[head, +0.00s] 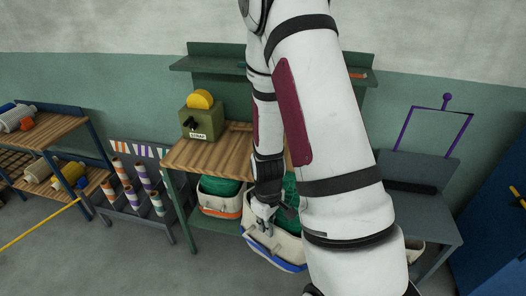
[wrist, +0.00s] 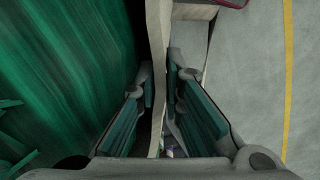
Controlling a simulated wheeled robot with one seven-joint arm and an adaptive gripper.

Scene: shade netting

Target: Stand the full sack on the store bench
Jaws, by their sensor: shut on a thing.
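My gripper (head: 265,212) is shut on the rim of a cream sack with blue trim (head: 272,251), filled with green netting (head: 291,190). The sack is at the right front of the wooden-topped bench (head: 205,157), below its top, and partly hidden by my arm. I cannot tell whether it is lifted. In the wrist view, the sack's cream wall (wrist: 157,30) runs between the jaws (wrist: 160,82), with green netting (wrist: 70,70) to the left. A second sack, with orange trim (head: 219,204) and green netting, sits on the bench's lower shelf. I cannot tell which bench is the store bench.
A green box with a yellow disc (head: 199,115) stands on the wooden top. A rack of spools (head: 138,190) and a shelf unit (head: 50,135) are to the left. A grey bench with a purple frame (head: 424,108) stands right, near a blue cabinet (head: 492,235).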

